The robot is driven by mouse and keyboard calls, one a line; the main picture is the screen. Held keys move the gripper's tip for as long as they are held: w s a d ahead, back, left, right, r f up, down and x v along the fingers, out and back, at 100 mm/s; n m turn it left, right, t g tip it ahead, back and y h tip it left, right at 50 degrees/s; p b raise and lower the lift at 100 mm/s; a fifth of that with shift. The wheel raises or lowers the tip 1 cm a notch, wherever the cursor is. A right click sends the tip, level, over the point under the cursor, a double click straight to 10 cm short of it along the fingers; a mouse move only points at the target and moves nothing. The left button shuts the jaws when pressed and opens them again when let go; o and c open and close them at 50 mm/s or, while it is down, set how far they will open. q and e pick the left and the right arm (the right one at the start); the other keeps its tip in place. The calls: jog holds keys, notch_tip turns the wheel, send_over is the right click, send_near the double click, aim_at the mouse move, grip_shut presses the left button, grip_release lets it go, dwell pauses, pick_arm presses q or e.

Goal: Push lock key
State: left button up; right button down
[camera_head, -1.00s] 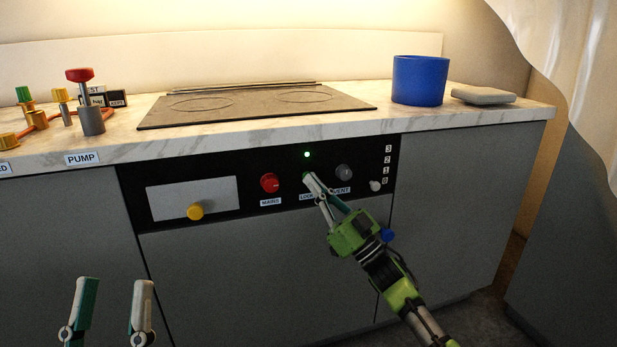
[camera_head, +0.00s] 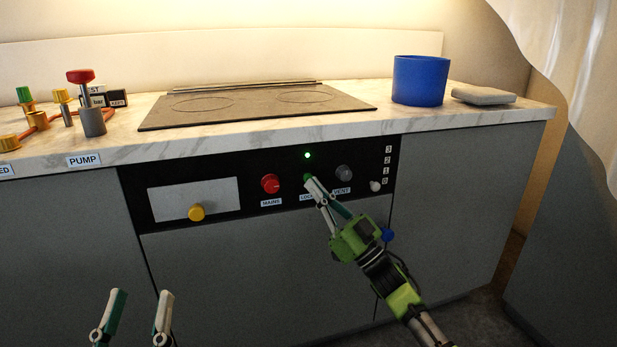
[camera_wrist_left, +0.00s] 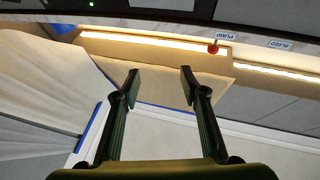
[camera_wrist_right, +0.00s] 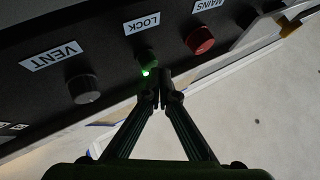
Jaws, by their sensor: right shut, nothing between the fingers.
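The green lock key (camera_wrist_right: 148,60) sits on the black control panel (camera_head: 225,215) beside the label LOCK (camera_wrist_right: 141,23). In the head view the lock key is mostly hidden behind my right gripper (camera_head: 309,181). My right gripper is shut and empty, its fingertips at the lock key; they also show in the right wrist view (camera_wrist_right: 159,75), where I cannot tell if they touch it. A green light (camera_head: 307,155) glows above the key. My left gripper (camera_head: 142,293) is open and empty, low in front of the cabinet; its fingers also show in the left wrist view (camera_wrist_left: 158,72).
The red MAINS knob (camera_head: 270,183) is left of the lock key, and the grey VENT knob (camera_head: 344,172) is right of it. A blue pot (camera_head: 418,80) stands on the counter (camera_head: 480,119).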

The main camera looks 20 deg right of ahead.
pick_arm(q)
notch_tip(320, 180, down, 19)
jog(key=s+a+g+y+p, duration=0.1)
jog(key=a+g+y+p, duration=0.1)
jog(key=g, duration=0.7)
jog(key=shift+a+g+y+p, duration=0.4)
jog(key=shift+y+p, duration=0.3)
jog(key=shift+p, duration=0.15)
pick_arm(e)
jog(key=shift+s+d+r, duration=0.1)
jog(key=shift+s, duration=2.25)
pick_arm(q)
jog(key=shift+r, duration=0.15)
